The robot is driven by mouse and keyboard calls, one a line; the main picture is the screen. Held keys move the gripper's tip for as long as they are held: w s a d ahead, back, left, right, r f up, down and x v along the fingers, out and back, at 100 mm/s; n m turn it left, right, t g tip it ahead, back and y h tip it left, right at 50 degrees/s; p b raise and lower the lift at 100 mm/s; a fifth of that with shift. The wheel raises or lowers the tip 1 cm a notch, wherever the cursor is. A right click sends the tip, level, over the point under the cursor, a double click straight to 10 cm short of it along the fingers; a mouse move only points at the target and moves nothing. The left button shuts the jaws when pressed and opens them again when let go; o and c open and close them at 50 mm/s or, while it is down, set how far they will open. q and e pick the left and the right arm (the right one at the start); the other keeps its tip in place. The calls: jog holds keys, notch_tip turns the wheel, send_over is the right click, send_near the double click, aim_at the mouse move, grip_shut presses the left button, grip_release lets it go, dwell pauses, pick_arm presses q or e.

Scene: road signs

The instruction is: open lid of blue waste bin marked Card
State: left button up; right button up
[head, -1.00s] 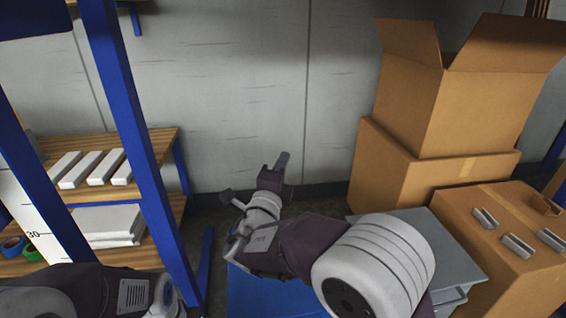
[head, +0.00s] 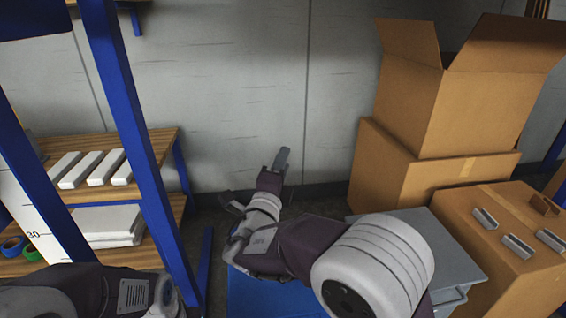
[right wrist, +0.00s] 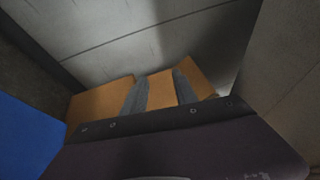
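The blue waste bin (head: 265,298) shows only in part at the bottom of the head view, its top mostly covered by my right arm. No Card marking is visible. A blue surface (right wrist: 22,135), likely the same bin, is at the left edge of the right wrist view. My right gripper (head: 254,176) is beyond the bin's visible part, near the wall. Its two fingers stand apart, with nothing between them; they also show in the right wrist view (right wrist: 160,92). My left arm is at the bottom left of the head view; its gripper is out of sight.
A grey bin (head: 455,255) stands right of the blue one. Cardboard boxes (head: 430,175) are stacked at the right. A blue-framed shelf (head: 135,150) with white items is at the left. The grey wall (head: 230,100) closes off the back.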

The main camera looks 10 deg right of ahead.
jog(key=p+v, duration=0.3)
jog(key=v, duration=0.6)
jog(key=shift+c, duration=0.3)
